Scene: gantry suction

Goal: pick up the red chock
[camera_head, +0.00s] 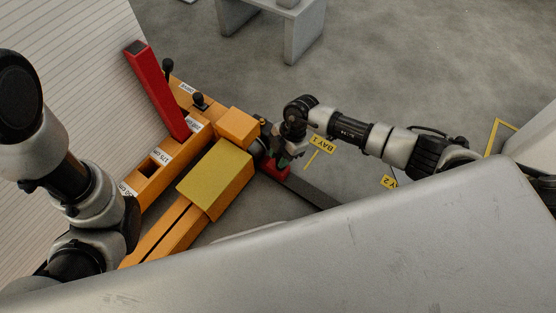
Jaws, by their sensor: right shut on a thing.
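The red chock (274,171) is a small red block low on the floor, right of the yellow-topped orange box. My right gripper (281,158) reaches in from the right and points down at the chock. Its jaws are shut on the chock, though the fingertips are small and partly hidden. I cannot tell whether the chock is clear of the floor. My left arm shows at the left edge, but its gripper is not in view.
An orange rig with labelled slots and black knobs (150,168) stands left, with a leaning red post (157,90). The yellow-topped box (213,178) is close to my right gripper. A dark bar (312,192) lies on the floor. A big grey surface (330,255) fills the foreground.

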